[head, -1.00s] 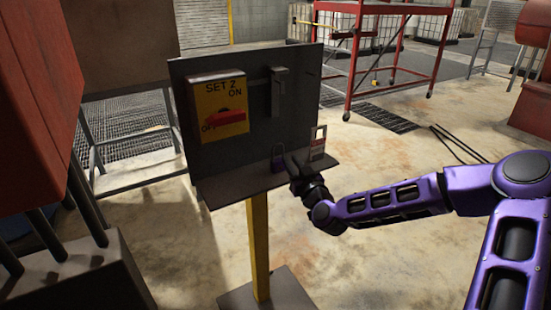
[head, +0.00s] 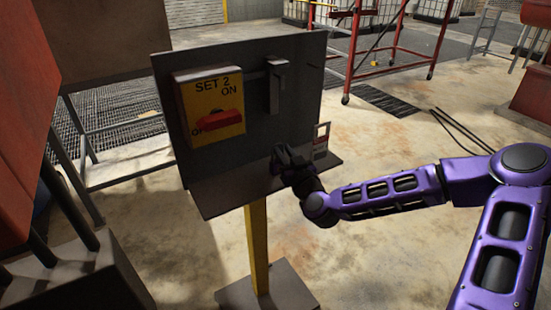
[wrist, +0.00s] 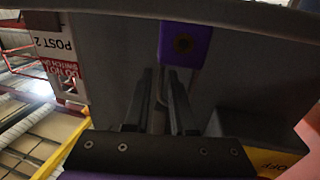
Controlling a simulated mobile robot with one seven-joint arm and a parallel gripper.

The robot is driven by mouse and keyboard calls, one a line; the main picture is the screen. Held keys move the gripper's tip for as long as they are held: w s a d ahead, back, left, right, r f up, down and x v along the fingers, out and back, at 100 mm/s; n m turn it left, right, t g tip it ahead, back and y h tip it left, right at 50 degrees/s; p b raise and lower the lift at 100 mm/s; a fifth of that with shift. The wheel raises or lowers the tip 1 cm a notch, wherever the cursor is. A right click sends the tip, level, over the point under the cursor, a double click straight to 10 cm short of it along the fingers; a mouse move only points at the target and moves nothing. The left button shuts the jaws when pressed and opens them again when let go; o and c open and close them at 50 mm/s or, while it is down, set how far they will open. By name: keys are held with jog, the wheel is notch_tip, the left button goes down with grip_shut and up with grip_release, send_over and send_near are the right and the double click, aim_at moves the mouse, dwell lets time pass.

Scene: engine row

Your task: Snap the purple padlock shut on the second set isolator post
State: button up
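The SET 2 isolator post has a grey board (head: 300,60) with a yellow switch plate (head: 205,128) and a red handle (head: 219,120) lying slightly tilted. A grey bracket-like fitting (head: 277,85) is at the board's upper right. My gripper (head: 285,158) is at the shelf in front of the board and hides the padlock in the head view. In the wrist view the purple padlock (wrist: 186,45) is just beyond my fingertips (wrist: 160,72). The fingers are apart, with a grey bar, apparently its shackle, between them. Contact cannot be told.
A white and red tag stands on the shelf's right end (head: 321,140); in the wrist view it reads POST 2 (wrist: 55,45). A red cabinet (head: 22,120) is close at left. A red wheeled frame (head: 400,45) is behind. The floor at right is mostly clear.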

jog(key=shift+w+a, duration=0.1)
jog(key=shift+w, duration=0.1)
jog(key=shift+s, duration=0.1)
grip_shut()
dwell(1.3)
